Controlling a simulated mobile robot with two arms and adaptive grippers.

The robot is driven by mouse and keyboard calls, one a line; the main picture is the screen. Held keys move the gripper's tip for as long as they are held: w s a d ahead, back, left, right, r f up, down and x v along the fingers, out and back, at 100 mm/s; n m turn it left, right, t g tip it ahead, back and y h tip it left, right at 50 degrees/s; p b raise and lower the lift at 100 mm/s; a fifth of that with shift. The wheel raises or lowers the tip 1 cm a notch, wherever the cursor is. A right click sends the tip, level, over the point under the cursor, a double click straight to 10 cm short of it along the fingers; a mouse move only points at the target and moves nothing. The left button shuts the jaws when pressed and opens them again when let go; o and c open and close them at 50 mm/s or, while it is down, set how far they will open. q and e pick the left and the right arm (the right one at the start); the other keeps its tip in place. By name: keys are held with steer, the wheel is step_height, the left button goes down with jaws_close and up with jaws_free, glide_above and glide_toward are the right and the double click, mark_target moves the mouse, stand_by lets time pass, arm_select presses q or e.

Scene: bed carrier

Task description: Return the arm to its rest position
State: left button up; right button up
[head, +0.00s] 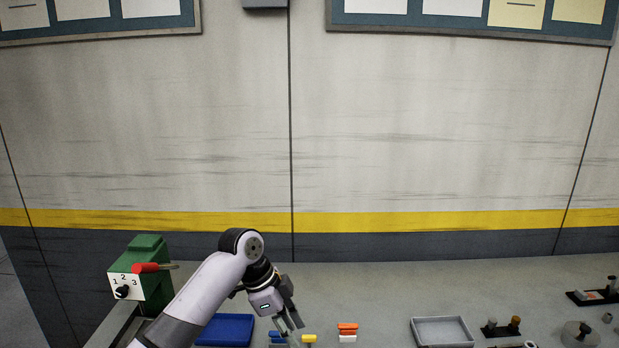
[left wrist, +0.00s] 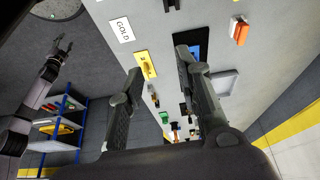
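My left arm comes in from the left in the head view, its elbow raised. Its gripper (head: 287,325) hangs low over the bench near the bottom edge. In the left wrist view the two fingers of this gripper (left wrist: 158,64) stand wide apart with nothing held between them. A yellow piece (left wrist: 146,65) shows beyond the gap on the bench surface. Another grey and black arm, apparently my right, shows at the left of the wrist view with its gripper (left wrist: 60,47) small; whether it is open is unclear. It is not in the head view.
A green box (head: 155,275) with a numbered dial and a red-handled tool stands left of the arm. A blue tray (head: 225,331), small coloured pieces (head: 347,330) and a grey tray (head: 416,331) lie on the bench. Black holders stand at right. A blue-framed shelf (left wrist: 84,116) shows in the wrist view.

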arm_select(q)
steer(key=s+a+f+n+t, duration=0.15)
steer(key=s+f+n, duration=0.45)
steer(key=s+f, duration=0.85)
steer(key=s+a+f+n+t+y, duration=0.15)
steer(key=s+a+n+y, duration=0.25)
steer(key=s+a+n, duration=1)
steer(key=s+a+f+m+b, duration=0.1)
steer(key=s+f+m+b, duration=0.2)
steer(key=f, duration=1.3)
steer(key=s+f+m+b, duration=0.1)
steer(key=s+f+b, duration=0.25)
steer(key=f, duration=1.35)
steer(key=s+a+f+g+b, duration=0.2)
steer(key=s+a+f+b, duration=0.1)
steer(key=s+f, duration=1.3)
step_height(320, 180, down, 3)
steer(key=shift+s+f+m+b, duration=0.1)
steer(key=shift+s+m+b, duration=0.2)
steer(key=shift+s, duration=0.1)
arm_select(e)
step_height(320, 180, down, 10)
steer(key=shift+w, duration=0.35)
